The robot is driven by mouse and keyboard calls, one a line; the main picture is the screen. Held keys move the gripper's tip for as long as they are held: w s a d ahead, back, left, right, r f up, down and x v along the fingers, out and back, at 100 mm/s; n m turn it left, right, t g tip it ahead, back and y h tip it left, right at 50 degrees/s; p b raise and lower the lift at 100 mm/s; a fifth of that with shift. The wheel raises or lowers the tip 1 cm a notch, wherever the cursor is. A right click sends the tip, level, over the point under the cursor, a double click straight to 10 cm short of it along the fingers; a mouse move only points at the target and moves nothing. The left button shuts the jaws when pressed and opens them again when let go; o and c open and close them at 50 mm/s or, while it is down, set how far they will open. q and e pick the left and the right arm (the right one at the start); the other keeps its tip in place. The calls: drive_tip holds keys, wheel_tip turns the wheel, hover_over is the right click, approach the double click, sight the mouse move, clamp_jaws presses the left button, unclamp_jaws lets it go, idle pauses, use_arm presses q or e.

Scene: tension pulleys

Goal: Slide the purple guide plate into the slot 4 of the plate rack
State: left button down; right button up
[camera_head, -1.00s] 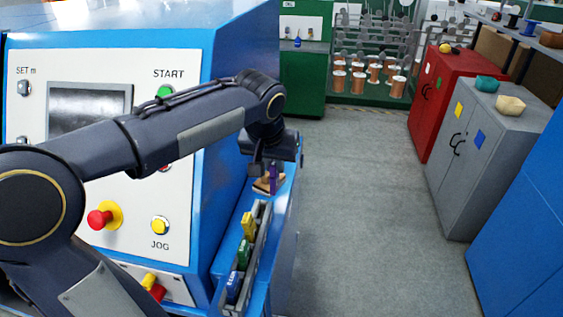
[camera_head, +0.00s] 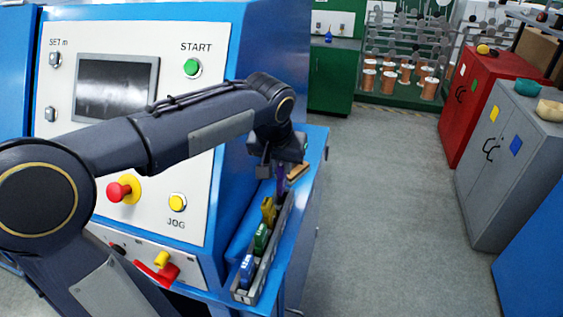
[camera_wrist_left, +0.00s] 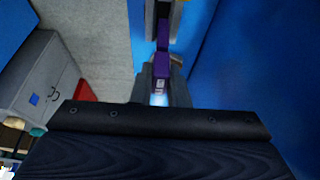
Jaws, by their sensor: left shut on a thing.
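My left gripper (camera_head: 276,172) hangs over the far end of the plate rack and is shut on the purple guide plate (camera_head: 282,188). The plate points down at the rack's far end, beyond the yellow plate. Whether its lower edge is inside a slot I cannot tell. In the left wrist view the purple plate (camera_wrist_left: 161,62) shows between the fingers. The grey plate rack (camera_head: 270,262) is long and narrow. It holds a blue plate (camera_head: 247,270), a green plate (camera_head: 261,238) and a yellow plate (camera_head: 268,211), from near to far. My right gripper is not in view.
The rack stands on a blue ledge (camera_head: 316,150) beside the machine's control panel (camera_head: 190,120). A wooden piece (camera_head: 298,171) lies beyond the rack. A red emergency button (camera_head: 118,191) sticks out below my arm.

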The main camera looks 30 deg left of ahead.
sight(280, 178)
use_arm(q)
drive_tip(key=shift+s+f+b, duration=0.1)
drive_tip(key=shift+f+b, duration=0.3)
drive_tip(key=shift+f, duration=0.25)
idle(1.3)
drive_tip(key=shift+f+b, duration=1.3)
drive_tip(key=shift+f, duration=0.3)
drive_tip(key=shift+f, duration=0.15)
drive_tip(key=shift+f+b, duration=0.3)
drive_tip(key=shift+b, duration=0.05)
drive_tip(key=c, duration=1.3)
unclamp_jaws()
drive_tip(key=shift+c, duration=0.2)
drive_tip(key=shift+r, duration=0.1)
drive_tip(key=v, duration=0.7)
drive_tip(key=shift+s+r, duration=0.25)
